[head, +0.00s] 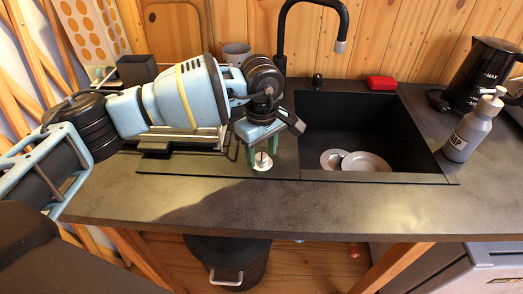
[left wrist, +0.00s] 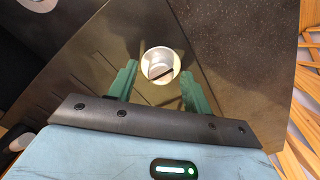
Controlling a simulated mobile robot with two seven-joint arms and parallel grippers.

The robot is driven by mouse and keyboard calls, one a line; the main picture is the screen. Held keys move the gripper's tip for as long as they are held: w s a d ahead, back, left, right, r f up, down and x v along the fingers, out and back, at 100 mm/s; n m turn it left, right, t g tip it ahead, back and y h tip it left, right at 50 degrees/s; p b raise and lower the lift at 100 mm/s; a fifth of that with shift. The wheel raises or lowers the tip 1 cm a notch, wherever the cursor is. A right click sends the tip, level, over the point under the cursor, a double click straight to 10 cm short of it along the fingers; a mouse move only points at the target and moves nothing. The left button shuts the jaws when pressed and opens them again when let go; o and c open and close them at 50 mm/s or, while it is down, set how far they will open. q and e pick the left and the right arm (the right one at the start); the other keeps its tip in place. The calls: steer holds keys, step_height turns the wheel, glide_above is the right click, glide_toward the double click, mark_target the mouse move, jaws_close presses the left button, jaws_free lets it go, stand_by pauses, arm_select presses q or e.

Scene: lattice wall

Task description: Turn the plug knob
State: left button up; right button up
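The plug knob (head: 262,161) is a small, pale round piece on the dark counter beside the left edge of the sink. In the left wrist view the knob (left wrist: 161,65) is a whitish disc with a raised centre and a dark diagonal bar or slot across it. My left gripper (head: 261,151) points down over the knob. In the left wrist view its green fingers (left wrist: 158,82) are spread apart with a gap on each side of the knob. No contact with the knob shows. My right gripper is not in the head view.
The black sink (head: 350,125) holds pale plates (head: 365,162). The black faucet (head: 281,50) rises behind my left gripper. A dish rack (head: 180,140) lies under my left arm. A soap bottle (head: 470,130) and kettle (head: 480,75) stand at right. The front counter (head: 330,205) is clear.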

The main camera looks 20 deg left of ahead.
mark_target(262, 156)
arm_select(q)
step_height(262, 156, up, 6)
steer(key=shift+r, duration=0.85)
stand_by(0.4)
